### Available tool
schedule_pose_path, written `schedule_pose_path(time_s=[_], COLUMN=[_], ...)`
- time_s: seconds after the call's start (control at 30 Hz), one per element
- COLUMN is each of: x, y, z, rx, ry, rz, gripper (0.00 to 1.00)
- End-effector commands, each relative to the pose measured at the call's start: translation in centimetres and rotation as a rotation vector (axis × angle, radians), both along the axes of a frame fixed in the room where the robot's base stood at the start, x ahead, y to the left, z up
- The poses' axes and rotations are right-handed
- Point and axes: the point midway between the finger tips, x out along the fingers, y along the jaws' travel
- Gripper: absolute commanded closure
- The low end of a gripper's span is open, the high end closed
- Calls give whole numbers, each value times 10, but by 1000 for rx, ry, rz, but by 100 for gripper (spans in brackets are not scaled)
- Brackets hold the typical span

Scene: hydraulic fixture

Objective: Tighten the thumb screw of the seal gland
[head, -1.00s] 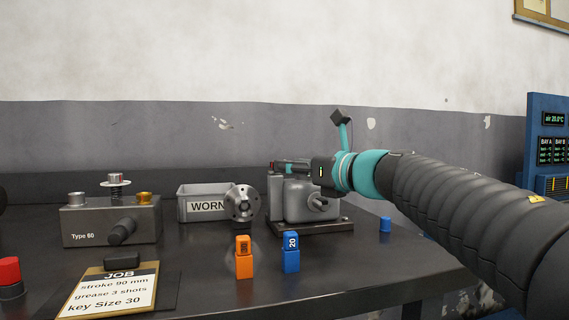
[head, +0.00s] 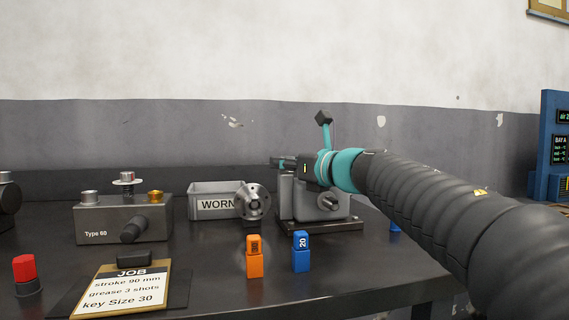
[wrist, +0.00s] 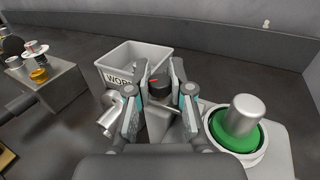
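The grey fixture body (head: 300,208) stands on a dark base plate at mid-table. A round metal flange (head: 254,201) is at its left. My gripper (head: 281,161) is above the fixture, fingers pointing left in the head view. In the wrist view, the two fingers of my gripper (wrist: 158,82) stand on either side of a dark knob (wrist: 159,92) with a red mark, possibly the thumb screw. I cannot tell whether they touch it. A silver cylinder (wrist: 242,114) in a green ring (wrist: 231,138) is right of the fingers.
A grey bin marked WORN (head: 212,187) stands behind and left of the flange. The Type 60 block (head: 105,219), a red button (head: 24,268) and the job card (head: 122,291) are further left. An orange block (head: 254,258) and a blue block (head: 301,252) stand in front.

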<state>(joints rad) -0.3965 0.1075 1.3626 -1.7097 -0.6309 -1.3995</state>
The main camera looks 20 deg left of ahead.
Motion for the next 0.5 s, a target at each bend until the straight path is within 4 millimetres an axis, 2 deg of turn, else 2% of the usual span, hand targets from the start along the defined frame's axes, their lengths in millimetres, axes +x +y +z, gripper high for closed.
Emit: schedule_pose_path(time_s=[0.27, 0.5], x=[0, -2], y=[0, 1], z=[0, 2], rx=[0, 0], ry=[0, 0], rz=[-10, -89], gripper=[100, 100])
